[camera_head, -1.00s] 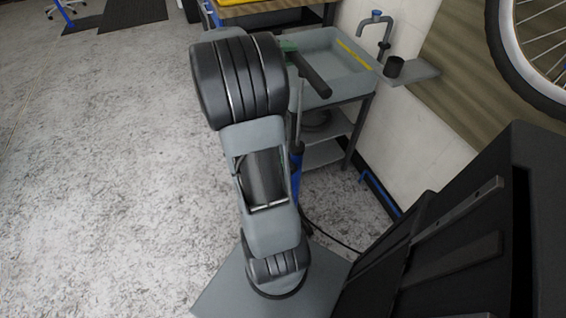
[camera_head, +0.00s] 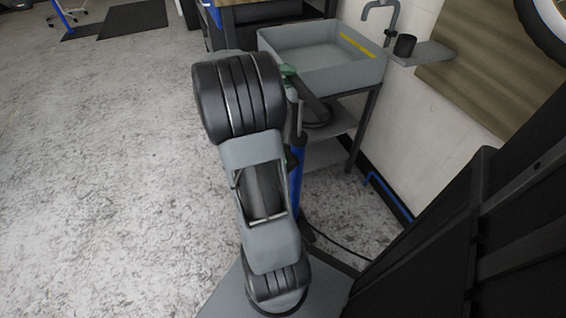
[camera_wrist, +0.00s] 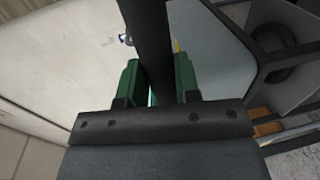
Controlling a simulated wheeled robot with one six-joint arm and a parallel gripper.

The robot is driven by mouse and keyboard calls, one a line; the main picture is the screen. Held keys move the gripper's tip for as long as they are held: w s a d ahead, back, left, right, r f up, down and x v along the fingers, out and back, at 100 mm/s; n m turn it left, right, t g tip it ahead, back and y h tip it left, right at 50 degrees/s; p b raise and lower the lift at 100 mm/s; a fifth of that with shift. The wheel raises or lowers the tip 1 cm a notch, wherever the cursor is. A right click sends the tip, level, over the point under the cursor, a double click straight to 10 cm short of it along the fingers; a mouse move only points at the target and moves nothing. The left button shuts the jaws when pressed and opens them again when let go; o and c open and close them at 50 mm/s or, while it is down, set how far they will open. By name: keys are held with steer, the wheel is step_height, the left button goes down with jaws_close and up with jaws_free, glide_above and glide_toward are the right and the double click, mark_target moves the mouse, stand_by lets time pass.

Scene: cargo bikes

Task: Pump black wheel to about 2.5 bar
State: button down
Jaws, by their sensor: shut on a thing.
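A floor pump with a blue barrel (camera_head: 298,165) stands upright behind my arm, partly hidden by it. Its black handle (camera_head: 317,107) sits a short way above the barrel. My gripper (camera_wrist: 152,85) has green fingers, shut on the black handle (camera_wrist: 147,35) in the wrist view, one finger on each side. In the head view the gripper is mostly hidden behind my arm. A dark hose (camera_head: 335,243) runs from the pump's foot to the right. No pressure gauge can be read. Part of a wheel with a black tyre (camera_head: 541,28) shows at the top right; I cannot tell whether it is the task's wheel.
A grey sink (camera_head: 320,72) on a stand with shelves is just behind the pump. A dark ring (camera_wrist: 275,52) lies on its shelf. A black cup (camera_head: 404,45) stands on a wall shelf (camera_head: 430,54).

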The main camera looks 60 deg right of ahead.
step_height(320, 180, down, 12)
steer(key=b, duration=0.9)
step_height(320, 180, up, 26)
steer(key=p, duration=1.7)
steer(key=shift+r, duration=0.1)
step_height(320, 180, down, 26)
steer(key=b, duration=1.8)
step_height(320, 180, up, 26)
steer(key=p, duration=1.7)
steer(key=shift+p, duration=0.35)
